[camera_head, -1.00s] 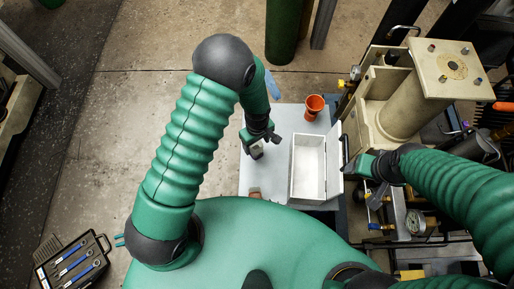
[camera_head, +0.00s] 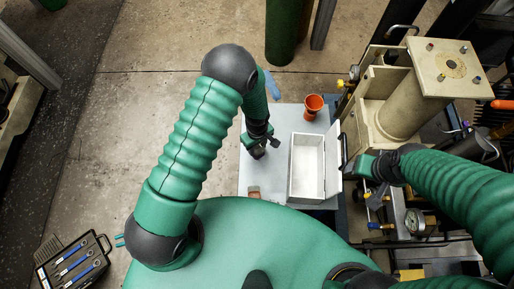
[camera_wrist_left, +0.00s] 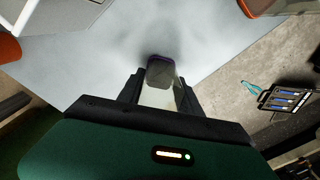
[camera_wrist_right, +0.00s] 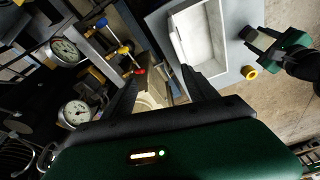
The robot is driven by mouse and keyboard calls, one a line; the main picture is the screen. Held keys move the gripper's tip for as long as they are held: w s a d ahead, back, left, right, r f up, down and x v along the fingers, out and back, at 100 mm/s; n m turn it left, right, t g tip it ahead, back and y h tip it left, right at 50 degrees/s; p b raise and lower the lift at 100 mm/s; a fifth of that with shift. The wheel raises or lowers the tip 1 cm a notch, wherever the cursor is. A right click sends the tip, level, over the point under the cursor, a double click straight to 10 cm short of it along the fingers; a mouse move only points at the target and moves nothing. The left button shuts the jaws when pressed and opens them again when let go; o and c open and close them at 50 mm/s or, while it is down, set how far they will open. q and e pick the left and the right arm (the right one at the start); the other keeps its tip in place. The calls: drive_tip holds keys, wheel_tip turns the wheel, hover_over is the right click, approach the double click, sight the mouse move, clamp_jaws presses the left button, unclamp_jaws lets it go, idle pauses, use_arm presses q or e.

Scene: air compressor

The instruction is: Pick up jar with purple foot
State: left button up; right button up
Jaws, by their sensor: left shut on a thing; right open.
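The jar (camera_wrist_left: 160,72) is a small clear-sided, dark-ended piece with a purple rim, seen between my left fingers in the left wrist view. My left gripper (camera_head: 259,152) is shut on it over the grey table, left of the white box. In the left wrist view, my left gripper (camera_wrist_left: 160,90) has a finger on each side of the jar. Whether the jar touches the table is unclear. My right gripper (camera_wrist_right: 160,88) is open and empty, right of the box in the head view.
An open white box (camera_head: 308,168) stands on the grey table (camera_head: 283,117). An orange cup (camera_head: 314,105) stands behind it, and a small brown object (camera_head: 254,193) lies at the front left. The beige compressor (camera_head: 404,108) and gauge (camera_head: 414,221) crowd the right side.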

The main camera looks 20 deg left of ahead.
use_arm(q)
drive_tip(key=shift+a, duration=0.3)
clamp_jaws()
wheel_tip(320, 180, up, 10)
drive_tip(key=shift+p, duration=0.3)
